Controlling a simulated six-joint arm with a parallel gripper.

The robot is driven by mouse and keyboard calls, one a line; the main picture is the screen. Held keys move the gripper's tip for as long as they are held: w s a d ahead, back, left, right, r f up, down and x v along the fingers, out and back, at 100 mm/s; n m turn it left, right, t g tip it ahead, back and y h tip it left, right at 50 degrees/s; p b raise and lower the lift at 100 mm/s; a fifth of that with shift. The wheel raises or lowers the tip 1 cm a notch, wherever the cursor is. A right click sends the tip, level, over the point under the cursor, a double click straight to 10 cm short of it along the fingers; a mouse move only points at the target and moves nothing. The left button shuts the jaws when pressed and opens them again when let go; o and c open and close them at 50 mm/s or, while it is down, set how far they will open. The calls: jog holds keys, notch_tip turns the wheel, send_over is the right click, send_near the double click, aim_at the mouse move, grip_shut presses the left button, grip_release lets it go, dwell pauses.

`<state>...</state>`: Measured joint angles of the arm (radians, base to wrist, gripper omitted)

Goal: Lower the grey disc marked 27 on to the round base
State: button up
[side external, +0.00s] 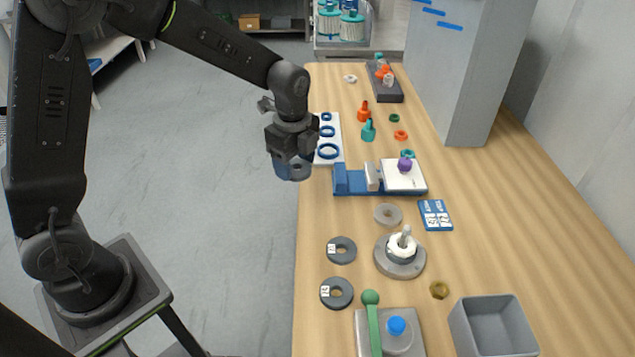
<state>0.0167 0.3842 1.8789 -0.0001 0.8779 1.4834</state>
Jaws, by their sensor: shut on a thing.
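My gripper (292,165) hangs over the floor just off the table's left edge, with bluish fingers. Two dark grey discs with white labels, one (346,257) above the other (341,303), lie left of the base. Their label numbers are too small to read.
A pale grey ring (388,214) lies behind the base. A blue vise-like fixture (375,188) and a white board with blue rings (328,158) stand farther back. A green-handled block (404,342), brass nut (439,290) and grey bin (492,328) are in front.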

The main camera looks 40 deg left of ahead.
jog(key=shift+s+a+r, duration=0.2)
jog(key=shift+a+r, duration=0.4)
jog(key=shift+a, duration=0.3)
jog(key=shift+a+r, duration=0.2)
jog(key=shift+r, duration=1.9)
jog(key=m, duration=0.5)
send_over(405, 228)
jog(key=shift+w+f, duration=0.3)
jog(key=shift+a+f, duration=0.1)
jog(key=shift+f, duration=4.05)
